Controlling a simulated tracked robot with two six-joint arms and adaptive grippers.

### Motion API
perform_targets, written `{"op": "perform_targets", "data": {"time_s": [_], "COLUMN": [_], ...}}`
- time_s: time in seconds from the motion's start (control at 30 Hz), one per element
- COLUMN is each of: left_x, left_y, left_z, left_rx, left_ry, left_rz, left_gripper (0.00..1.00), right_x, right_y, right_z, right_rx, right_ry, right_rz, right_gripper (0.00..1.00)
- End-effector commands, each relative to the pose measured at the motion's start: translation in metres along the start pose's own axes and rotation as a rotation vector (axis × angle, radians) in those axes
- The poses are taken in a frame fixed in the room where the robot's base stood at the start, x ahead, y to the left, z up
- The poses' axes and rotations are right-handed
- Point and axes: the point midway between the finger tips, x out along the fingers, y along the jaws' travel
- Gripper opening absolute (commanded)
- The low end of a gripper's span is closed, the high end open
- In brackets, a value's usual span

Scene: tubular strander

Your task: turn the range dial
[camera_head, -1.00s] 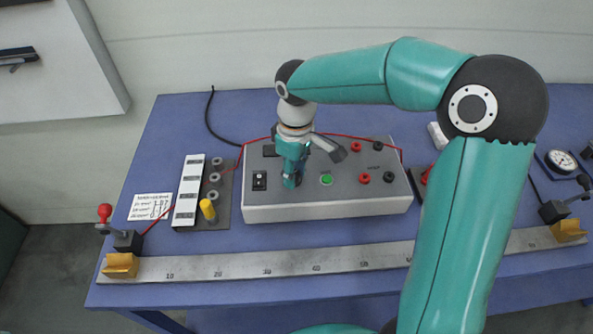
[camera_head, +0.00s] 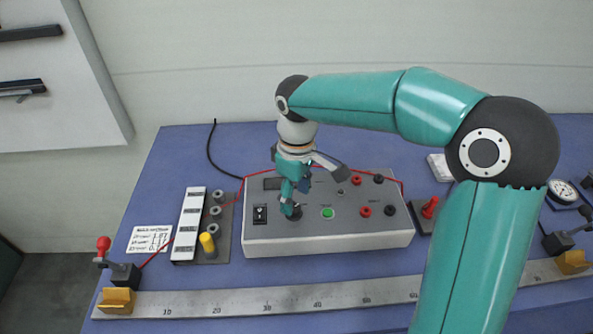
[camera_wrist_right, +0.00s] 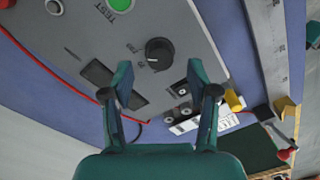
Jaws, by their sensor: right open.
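The range dial is a black round knob with a pale pointer line (camera_wrist_right: 160,52) on the sloping grey face of the meter box (camera_head: 340,230). In the head view the dial (camera_head: 295,213) is partly hidden by my right gripper (camera_head: 293,202). In the right wrist view, the gripper's two fingers (camera_wrist_right: 160,76) are spread, with the dial just beyond the gap between their tips. Nothing is held, and I see no clear contact with the dial. My left gripper is not in view.
Red and black terminals (camera_head: 365,211) are further right. A red wire (camera_head: 330,167) crosses the box's back. A ruled metal bar (camera_head: 240,302) lies in front.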

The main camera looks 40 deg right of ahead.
Motion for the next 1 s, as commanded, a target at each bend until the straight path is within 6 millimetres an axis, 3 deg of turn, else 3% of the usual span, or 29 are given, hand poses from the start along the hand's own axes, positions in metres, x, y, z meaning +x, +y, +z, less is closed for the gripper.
{"op": "perform_targets", "data": {"time_s": [0.2, 0.4, 1.0], "left_x": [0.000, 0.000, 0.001], "left_y": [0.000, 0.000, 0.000], "left_z": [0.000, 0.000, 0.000], "left_rx": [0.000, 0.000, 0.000], "left_ry": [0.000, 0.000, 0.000], "left_rz": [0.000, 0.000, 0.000], "left_gripper": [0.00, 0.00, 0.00], "right_x": [-0.046, -0.073, -0.081], "right_y": [0.000, 0.000, -0.001], "right_z": [-0.001, 0.000, 0.001], "right_rx": [0.001, 0.000, 0.001], "right_ry": [0.004, 0.001, -0.001], "right_rz": [0.002, 0.000, -0.001], "right_gripper": [0.59, 0.59, 0.59]}}
